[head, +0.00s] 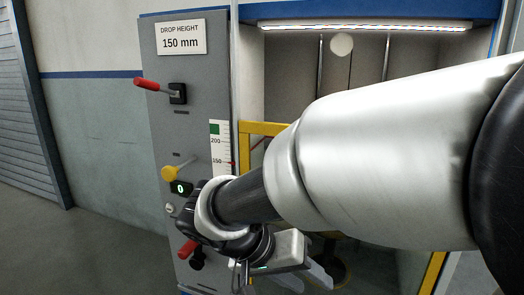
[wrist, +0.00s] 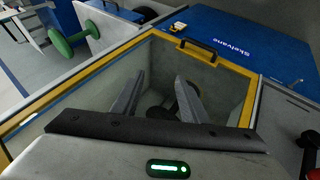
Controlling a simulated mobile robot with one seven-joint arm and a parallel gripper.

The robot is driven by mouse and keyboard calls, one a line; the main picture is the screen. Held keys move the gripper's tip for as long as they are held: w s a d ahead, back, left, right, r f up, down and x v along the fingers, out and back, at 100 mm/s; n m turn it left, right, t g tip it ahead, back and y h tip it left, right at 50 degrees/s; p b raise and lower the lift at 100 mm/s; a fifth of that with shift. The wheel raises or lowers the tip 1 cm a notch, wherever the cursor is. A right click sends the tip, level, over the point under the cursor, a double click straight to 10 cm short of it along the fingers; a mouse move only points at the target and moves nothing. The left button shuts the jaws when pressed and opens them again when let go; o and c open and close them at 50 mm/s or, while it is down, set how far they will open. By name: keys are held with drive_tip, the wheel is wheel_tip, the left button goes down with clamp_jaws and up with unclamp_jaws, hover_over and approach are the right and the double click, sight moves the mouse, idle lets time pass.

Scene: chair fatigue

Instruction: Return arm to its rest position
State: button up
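My gripper (wrist: 160,80) fills the lower middle of the wrist view. Its two grey fingers stand apart with nothing held between them. Beyond them, dark parts show inside a yellow-framed bay. In the head view my silver and black arm reaches in from the right across the test machine.
The panel carries a red lever (head: 147,84), a yellow knob (head: 169,174), a small display reading 0 (head: 180,188) and a lower red handle (head: 187,249). A yellow frame (head: 262,128) borders the machine's bay. The floor (head: 75,245) at left is clear.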

drive_tip(key=s+d+r+n+t+y, duration=0.3)
drive_tip(key=s+d+r+y, duration=0.25)
drive_tip(key=s+y, duration=0.25)
wheel_tip(320, 180, up, 26)
drive_tip(key=p, duration=2.6)
drive_tip(key=shift+d+f, duration=0.15)
drive_tip(key=shift+f, duration=0.1)
